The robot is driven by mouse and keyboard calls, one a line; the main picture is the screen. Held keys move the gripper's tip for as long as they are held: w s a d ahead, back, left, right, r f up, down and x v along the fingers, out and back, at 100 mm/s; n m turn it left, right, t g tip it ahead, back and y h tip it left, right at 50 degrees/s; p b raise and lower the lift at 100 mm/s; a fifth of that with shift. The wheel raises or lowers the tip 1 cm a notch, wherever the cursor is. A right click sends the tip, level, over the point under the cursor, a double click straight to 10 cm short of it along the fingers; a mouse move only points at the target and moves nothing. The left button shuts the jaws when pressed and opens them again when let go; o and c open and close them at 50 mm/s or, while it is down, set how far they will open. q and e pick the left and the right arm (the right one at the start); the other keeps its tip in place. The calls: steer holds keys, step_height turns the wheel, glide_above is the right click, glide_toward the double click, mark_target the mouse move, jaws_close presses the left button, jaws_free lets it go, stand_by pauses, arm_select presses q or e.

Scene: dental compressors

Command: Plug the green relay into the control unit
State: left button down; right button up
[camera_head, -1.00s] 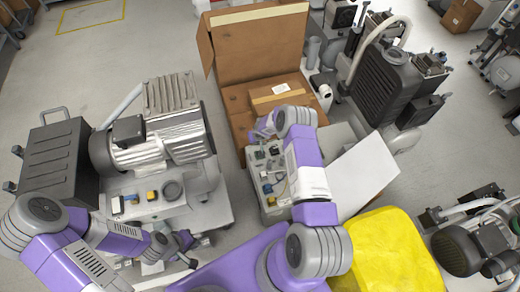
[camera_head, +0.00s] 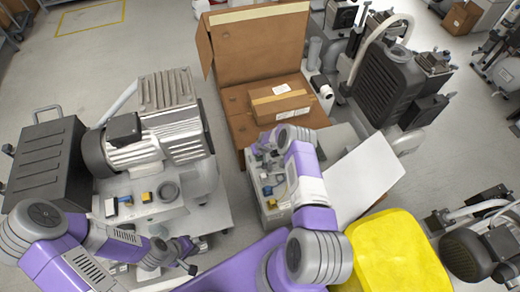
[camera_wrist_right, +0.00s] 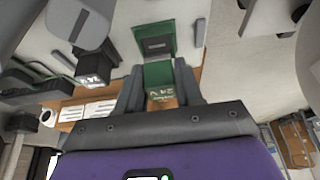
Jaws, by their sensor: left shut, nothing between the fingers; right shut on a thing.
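The control unit (camera_head: 272,212) is a grey open box with small parts inside, below the cartons in the head view; my right arm covers part of it. The green relay (camera_wrist_right: 158,72) is green with a dark top section and "24 V" lettering. In the right wrist view my right gripper (camera_wrist_right: 159,88) is shut on it, with one finger on each side. In the head view the relay is hidden by my right wrist, which is over the unit's upper end. I cannot tell whether relay and unit touch. My left gripper (camera_head: 190,256) is shut and empty by the left machine's base.
A compressor (camera_head: 150,150) on a grey base stands at left. An open cardboard box (camera_head: 250,48) with a small carton (camera_head: 281,103) lies beyond the unit. A white panel (camera_head: 365,178) and a yellow bin (camera_head: 398,252) are on the right. A dark relay (camera_wrist_right: 90,72) shows in the wrist view.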

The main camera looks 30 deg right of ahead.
steer(key=shift+f, duration=0.25)
stand_by(0.4)
steer(key=shift+s+p, duration=0.2)
steer(key=shift+p, duration=0.15)
steer(key=shift+f+b, duration=0.35)
steer(key=shift+f, duration=0.25)
stand_by(1.0)
steer(key=o, duration=1.1)
steer(key=shift+o, duration=0.5)
steer(key=shift+o, duration=1.1)
